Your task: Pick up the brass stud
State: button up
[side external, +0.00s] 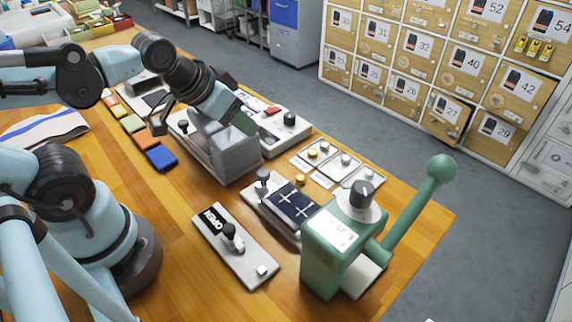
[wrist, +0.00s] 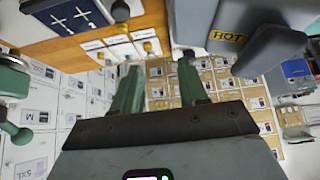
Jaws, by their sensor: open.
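Small brass-coloured studs sit at the pale cards on the wooden bench. One brass stud (side external: 300,180) is at the near edge of the cards, and another brass-looking one (side external: 312,154) is farther back. In the wrist view a brass stud (wrist: 147,47) shows at the edge of the cards, above and between my fingers. Which of the two it is, I cannot tell. My gripper (side external: 241,121) is over the grey machine, left of the cards and apart from the studs. In the wrist view its green fingers (wrist: 160,63) are spread with nothing between them.
The grey machine (side external: 232,158) with a HOT label (wrist: 228,37) stands close by my gripper. Numbered lockers (side external: 412,75) line the far side.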

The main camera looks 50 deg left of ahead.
jog(key=shift+c, duration=0.6)
jog(key=shift+w, duration=0.1)
jog(key=m+g, duration=0.4)
jog(key=g, duration=0.2)
send_near(300, 177)
jog(key=f, duration=0.2)
jog(key=shift+w+a+f+h, duration=0.3)
jog(key=shift+w+f, duration=0.05)
jog(key=shift+w+d+f, duration=0.1)
jog(key=shift+d+f, duration=0.05)
jog(key=shift+f, duration=1.25)
jog(key=shift+w+d+f, duration=0.1)
jog(key=shift+f, duration=1.25)
jog(key=shift+s, duration=0.1)
